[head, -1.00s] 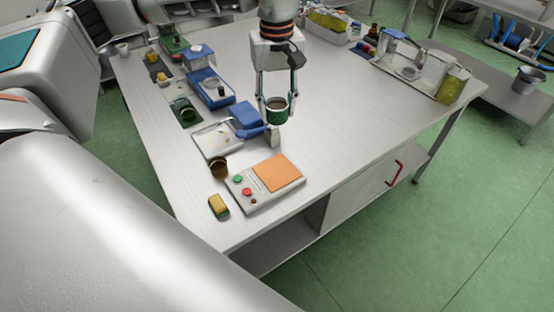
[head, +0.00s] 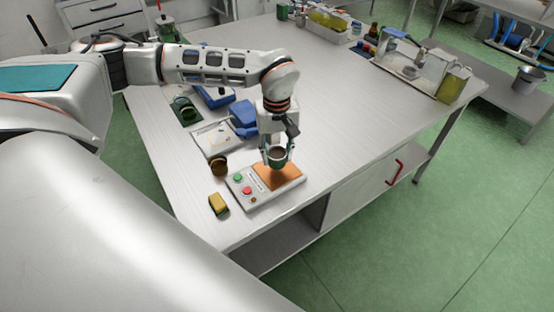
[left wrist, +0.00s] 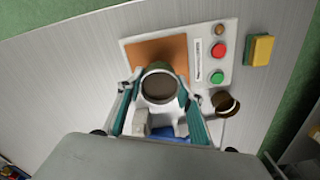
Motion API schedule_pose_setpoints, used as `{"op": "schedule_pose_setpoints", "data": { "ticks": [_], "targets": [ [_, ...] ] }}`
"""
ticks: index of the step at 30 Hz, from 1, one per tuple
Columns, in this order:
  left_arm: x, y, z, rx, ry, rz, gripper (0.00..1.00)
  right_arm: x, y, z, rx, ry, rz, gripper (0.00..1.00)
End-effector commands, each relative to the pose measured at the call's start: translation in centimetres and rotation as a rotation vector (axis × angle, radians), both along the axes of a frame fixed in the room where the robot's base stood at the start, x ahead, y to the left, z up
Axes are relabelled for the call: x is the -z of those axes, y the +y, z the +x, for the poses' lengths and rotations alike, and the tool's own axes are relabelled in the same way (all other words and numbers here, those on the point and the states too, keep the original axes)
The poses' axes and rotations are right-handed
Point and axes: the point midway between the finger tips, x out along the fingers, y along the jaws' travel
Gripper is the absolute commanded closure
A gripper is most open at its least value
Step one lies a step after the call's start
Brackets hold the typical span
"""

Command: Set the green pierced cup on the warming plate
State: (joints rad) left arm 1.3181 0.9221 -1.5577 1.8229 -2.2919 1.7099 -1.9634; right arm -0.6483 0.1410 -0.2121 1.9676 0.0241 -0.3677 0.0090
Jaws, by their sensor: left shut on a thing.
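The green pierced cup (head: 277,157) is held upright between the fingers of my left gripper (head: 277,151), which is shut on it. In the head view the cup is over the orange top of the warming plate (head: 283,177); I cannot tell whether it touches. In the left wrist view the cup (left wrist: 159,84) shows its rim and dark inside, between the teal fingers of the gripper (left wrist: 160,90). The warming plate (left wrist: 150,48) lies beyond it, with red and green buttons on its panel. My right gripper is not in view.
A yellow sponge (head: 218,203) and a brown round jar (head: 219,166) stand left of the warming plate. A white tray (head: 214,139) and blue objects (head: 243,118) lie behind it. The table's right middle is clear.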

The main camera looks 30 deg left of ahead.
Motion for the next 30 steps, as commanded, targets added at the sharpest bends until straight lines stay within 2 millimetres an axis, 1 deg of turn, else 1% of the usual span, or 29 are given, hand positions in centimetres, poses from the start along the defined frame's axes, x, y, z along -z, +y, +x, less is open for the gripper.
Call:
{"op": "schedule_pose_setpoints", "data": {
  "ticks": [1,3,5,16,17,18,19,30],
  "targets": [
    [0.9,0.0,-0.1,0.000,0.004,0.000,0.88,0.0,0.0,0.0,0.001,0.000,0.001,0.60],
    [1.9,0.0,-0.1,0.000,0.004,-0.001,0.88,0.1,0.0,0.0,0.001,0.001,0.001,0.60],
    [2.4,0.0,0.0,0.000,0.002,-0.001,0.88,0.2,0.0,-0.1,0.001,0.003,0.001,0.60],
    [2.8,0.0,0.0,0.000,0.001,-0.001,0.88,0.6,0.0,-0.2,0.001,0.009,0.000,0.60],
    [2.8,0.0,0.0,0.000,0.001,-0.001,0.61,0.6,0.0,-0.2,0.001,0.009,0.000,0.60],
    [2.8,0.0,0.0,0.000,0.001,-0.001,0.51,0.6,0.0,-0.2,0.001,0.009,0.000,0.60],
    [2.8,0.0,0.0,0.000,0.001,-0.001,0.47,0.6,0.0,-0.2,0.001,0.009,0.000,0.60],
    [2.5,0.0,0.0,0.000,0.000,0.000,0.47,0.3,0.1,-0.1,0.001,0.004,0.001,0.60]
  ]
}}
